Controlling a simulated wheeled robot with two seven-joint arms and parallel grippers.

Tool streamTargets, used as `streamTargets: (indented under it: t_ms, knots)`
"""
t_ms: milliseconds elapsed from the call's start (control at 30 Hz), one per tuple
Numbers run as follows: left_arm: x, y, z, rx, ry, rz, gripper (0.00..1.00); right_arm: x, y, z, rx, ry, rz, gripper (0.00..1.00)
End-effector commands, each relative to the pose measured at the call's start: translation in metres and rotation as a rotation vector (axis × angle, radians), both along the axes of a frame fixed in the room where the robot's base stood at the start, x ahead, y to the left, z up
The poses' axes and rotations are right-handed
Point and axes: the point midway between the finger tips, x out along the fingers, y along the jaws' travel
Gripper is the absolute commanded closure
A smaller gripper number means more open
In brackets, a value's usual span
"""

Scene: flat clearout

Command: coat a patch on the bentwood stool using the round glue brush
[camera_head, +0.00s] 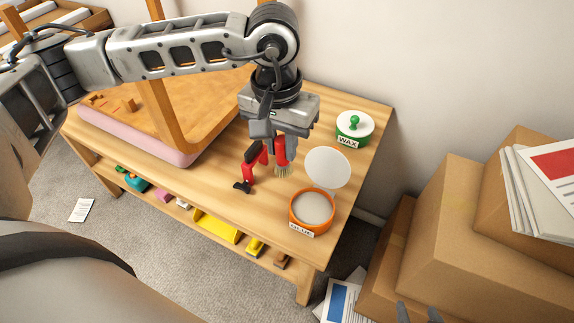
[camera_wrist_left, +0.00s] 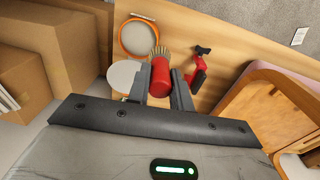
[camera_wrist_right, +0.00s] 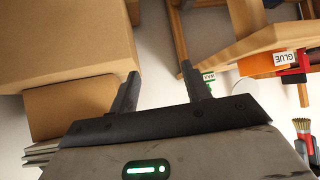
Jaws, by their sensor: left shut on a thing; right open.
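My left gripper (camera_head: 281,138) is shut on the red handle of the round glue brush (camera_head: 282,160). The brush points bristles down above the workbench; in the left wrist view the brush (camera_wrist_left: 160,76) shows its pale bristles near the glue pot (camera_wrist_left: 120,40). The orange glue pot (camera_head: 296,217) stands open just right of the brush in the head view, with pale glue inside. The bentwood stool (camera_head: 180,135) lies on the bench with its pink-edged seat down and legs up, left of the brush and partly behind my left arm. My right gripper (camera_wrist_right: 162,88) is open and empty, away from the bench.
A white round lid (camera_head: 327,168) lies beside the glue pot. A red clamp (camera_head: 249,168) is close left of the brush. Cardboard boxes (camera_head: 460,225) fill the right. The lower shelf holds small tools.

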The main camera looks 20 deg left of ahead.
Motion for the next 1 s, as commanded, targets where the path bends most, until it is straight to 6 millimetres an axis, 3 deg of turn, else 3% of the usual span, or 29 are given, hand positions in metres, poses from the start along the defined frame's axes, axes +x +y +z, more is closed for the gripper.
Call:
streamTargets:
  t_ms: [100, 267, 533, 1000]
  knots:
    - [0.002, -0.023, -0.021, -0.08, -0.021, 0.002, 1.0, -0.001, 0.002, -0.007, 0.002, 0.005, 0.003, 0.52]
    - [0.009, -0.041, -0.045, -0.196, -0.064, 0.073, 1.0, -0.001, 0.002, -0.011, 0.005, 0.005, 0.003, 0.52]
    - [0.016, -0.038, -0.071, -0.289, -0.102, 0.211, 1.0, 0.002, 0.004, -0.008, 0.009, -0.005, 0.006, 0.52]
    - [0.017, -0.037, -0.111, -0.296, -0.106, 0.228, 1.0, 0.002, 0.005, -0.019, 0.013, -0.008, 0.012, 0.52]
